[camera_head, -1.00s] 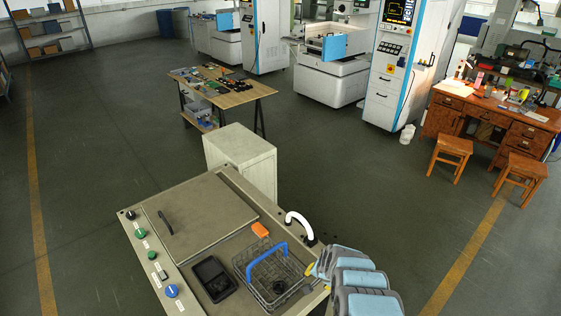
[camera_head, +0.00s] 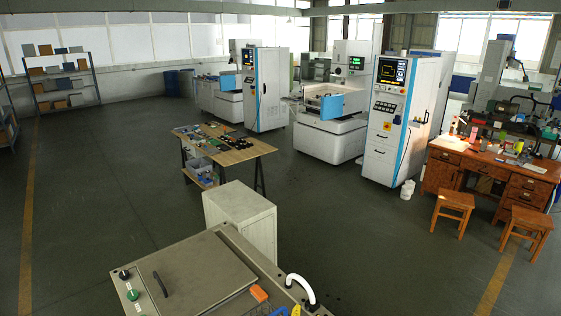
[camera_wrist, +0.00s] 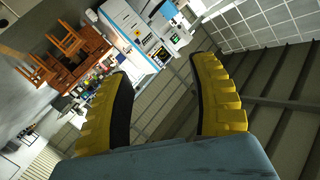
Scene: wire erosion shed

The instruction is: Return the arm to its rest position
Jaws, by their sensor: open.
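My gripper (camera_wrist: 163,105) shows in the wrist view with its two yellow fingers spread wide apart. It is open and nothing is between the fingers. The wrist view is tilted and looks across the room towards the machines, the desk and the ceiling. In the head view only a small yellow bit shows at the bottom edge beside the grey bench unit; the rest of my arm is out of that picture.
The grey bench unit (camera_head: 190,279) with knobs, a white curved pipe (camera_head: 301,288) and an orange block (camera_head: 259,293) stands at the bottom. Behind it are a pale cabinet (camera_head: 240,222) and a work table (camera_head: 240,154). Machines (camera_head: 400,125), a wooden desk (camera_head: 485,175) and stools stand right. Floor at left is clear.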

